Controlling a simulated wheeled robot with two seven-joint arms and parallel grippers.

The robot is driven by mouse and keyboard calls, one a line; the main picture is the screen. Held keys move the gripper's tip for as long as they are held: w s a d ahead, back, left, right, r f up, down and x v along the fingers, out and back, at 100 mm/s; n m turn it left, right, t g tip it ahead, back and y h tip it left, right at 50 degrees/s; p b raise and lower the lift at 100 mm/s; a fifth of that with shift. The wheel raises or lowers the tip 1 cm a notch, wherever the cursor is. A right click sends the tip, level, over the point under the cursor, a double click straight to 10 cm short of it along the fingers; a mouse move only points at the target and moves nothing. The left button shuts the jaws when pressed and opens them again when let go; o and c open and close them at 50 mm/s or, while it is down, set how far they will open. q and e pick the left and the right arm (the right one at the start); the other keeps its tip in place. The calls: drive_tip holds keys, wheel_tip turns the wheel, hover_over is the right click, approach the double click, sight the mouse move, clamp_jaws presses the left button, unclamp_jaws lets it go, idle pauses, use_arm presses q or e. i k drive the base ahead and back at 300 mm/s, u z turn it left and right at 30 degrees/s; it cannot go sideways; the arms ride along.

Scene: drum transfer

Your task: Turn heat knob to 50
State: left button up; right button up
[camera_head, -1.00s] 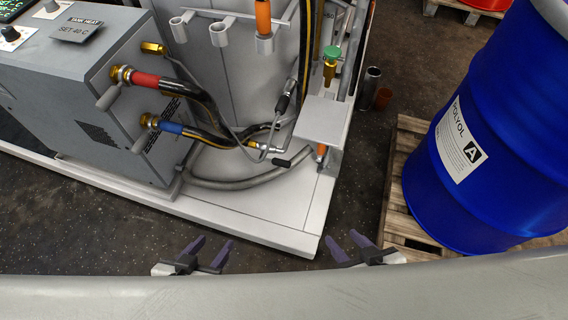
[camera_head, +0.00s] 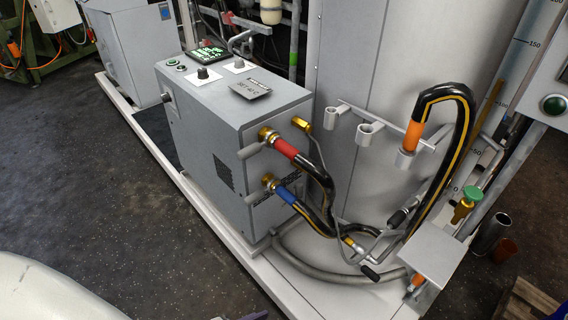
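The grey heater box (camera_head: 225,115) stands left of centre. A grey sign (camera_head: 250,88) lies in front of the right knob. Its lower line appears to read SET 40 C; the knob scales are too small to read. A small purple fingertip, apparently of my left gripper (camera_head: 257,316), shows at the bottom edge, far from the knobs. Its opening is hidden. My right gripper is out of view.
A lit green display (camera_head: 209,55) is behind the knobs. Red- and blue-collared hoses (camera_head: 316,170) leave the box's front. An orange-collared hose (camera_head: 440,95) arches at the right. The white platform edge (camera_head: 215,225) borders dark open floor (camera_head: 110,190) at the left.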

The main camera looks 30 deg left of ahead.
sight(202, 72)
drive_tip(key=u, duration=1.9)
drive_tip(key=i, duration=1.3)
drive_tip(key=u, duration=0.25)
